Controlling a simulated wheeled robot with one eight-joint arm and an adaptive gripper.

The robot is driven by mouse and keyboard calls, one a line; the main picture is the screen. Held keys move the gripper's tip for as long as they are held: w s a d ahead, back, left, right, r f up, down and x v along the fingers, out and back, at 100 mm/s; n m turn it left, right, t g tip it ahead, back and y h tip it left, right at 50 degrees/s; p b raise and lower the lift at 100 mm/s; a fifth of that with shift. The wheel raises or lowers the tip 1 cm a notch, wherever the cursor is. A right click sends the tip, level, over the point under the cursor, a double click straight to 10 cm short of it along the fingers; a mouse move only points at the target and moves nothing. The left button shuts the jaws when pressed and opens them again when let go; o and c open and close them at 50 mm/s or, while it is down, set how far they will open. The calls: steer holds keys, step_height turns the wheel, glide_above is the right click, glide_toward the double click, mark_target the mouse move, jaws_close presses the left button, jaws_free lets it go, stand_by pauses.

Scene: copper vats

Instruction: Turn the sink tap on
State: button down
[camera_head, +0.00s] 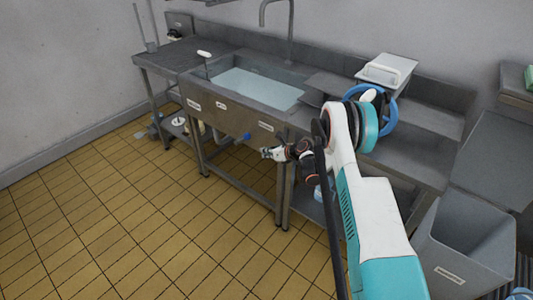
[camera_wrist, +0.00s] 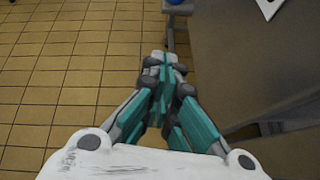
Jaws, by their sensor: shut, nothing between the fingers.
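The steel sink (camera_head: 200,100) holds pale water (camera_head: 255,88) in its basin. A tall curved tap pipe (camera_head: 291,38) rises behind the basin, its spout bent over to the left. A blue knob (camera_head: 247,136) sits low on the sink's front side; a blue thing (camera_wrist: 175,2) shows at the top edge of the wrist view, and I cannot tell if it is the same knob. My gripper (camera_head: 266,153) is shut and empty, in front of the sink and below its rim, apart from the tap. It points away from me in the wrist view (camera_wrist: 162,60).
A white-topped stalk (camera_head: 204,54) stands at the basin's left. A grey bin (camera_head: 465,240) stands at lower right. The tiled floor (camera_head: 120,220) is clear at left.

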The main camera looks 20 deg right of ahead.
mark_target(244, 138)
steer(key=w+a+b, duration=0.3)
steer(key=w+a, duration=0.1)
steer(key=w, duration=0.3)
steer(key=shift+w+f+b, duration=0.3)
steer(key=shift+f, duration=0.05)
